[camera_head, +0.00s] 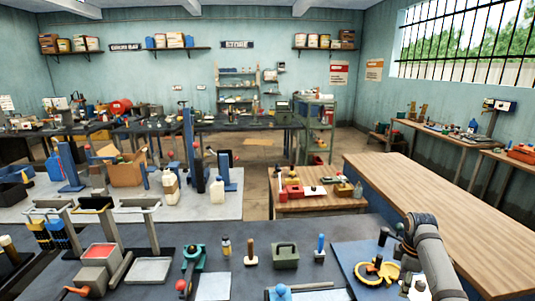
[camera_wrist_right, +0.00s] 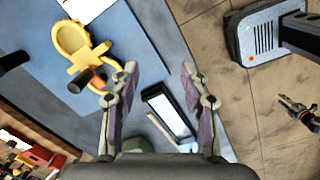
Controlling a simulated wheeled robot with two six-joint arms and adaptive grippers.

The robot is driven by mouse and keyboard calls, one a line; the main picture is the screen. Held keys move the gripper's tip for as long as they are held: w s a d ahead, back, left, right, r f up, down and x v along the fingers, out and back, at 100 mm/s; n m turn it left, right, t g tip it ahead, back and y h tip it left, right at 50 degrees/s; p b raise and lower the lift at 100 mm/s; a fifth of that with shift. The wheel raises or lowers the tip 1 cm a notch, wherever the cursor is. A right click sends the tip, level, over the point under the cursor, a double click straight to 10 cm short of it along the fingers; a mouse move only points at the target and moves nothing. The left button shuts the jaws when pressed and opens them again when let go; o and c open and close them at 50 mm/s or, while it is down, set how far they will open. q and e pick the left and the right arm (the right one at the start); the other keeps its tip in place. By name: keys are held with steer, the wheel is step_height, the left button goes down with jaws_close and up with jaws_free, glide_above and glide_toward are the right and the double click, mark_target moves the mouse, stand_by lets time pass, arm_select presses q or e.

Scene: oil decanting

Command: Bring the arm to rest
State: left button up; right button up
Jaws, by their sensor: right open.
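My right arm (camera_head: 430,250) comes in at the lower right of the head view, bent over the right end of the near bench. In the wrist view my right gripper (camera_wrist_right: 160,72) is open, with its two fingers well apart and nothing between them. It is above the blue mat, to the right of a yellow ring-shaped tool (camera_wrist_right: 75,45); the fingers do not hold it. The same yellow tool (camera_head: 368,277) lies on the blue mat (camera_head: 345,252) in the head view, left of my arm. My left gripper shows in neither view.
The near dark bench (camera_head: 230,245) carries a green box (camera_head: 286,256), a teal clamp-like tool (camera_head: 194,258) and small upright tools. A wooden bench (camera_head: 430,200) with a bare top stands behind my right arm.

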steer(key=s+a+f+m+t+h, duration=0.1)
steer(key=s+a+f+m, duration=0.3)
steer(key=s+a+f, duration=0.65)
steer(key=s+a+r+m+t, duration=0.1)
steer(key=s+a+r+m, duration=0.2)
steer(key=s, duration=0.5)
steer(key=s+a+r+m+t, duration=0.1)
steer(key=s+a+m, duration=0.3)
steer(key=s, duration=0.5)
step_height(320, 180, down, 27)
steer(key=s+d+m+b, duration=0.1)
steer(key=s+d+b, duration=0.1)
steer(key=d, duration=0.1)
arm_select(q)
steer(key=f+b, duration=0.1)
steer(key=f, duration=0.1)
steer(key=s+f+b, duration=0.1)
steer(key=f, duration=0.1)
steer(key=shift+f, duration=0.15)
arm_select(e)
steer(key=s+d+f+g, duration=0.1)
steer(key=s+f+g, duration=0.1)
steer(key=s+f, duration=1.7)
steer(key=shift+f+y, duration=0.3)
steer(key=shift+y, duration=0.1)
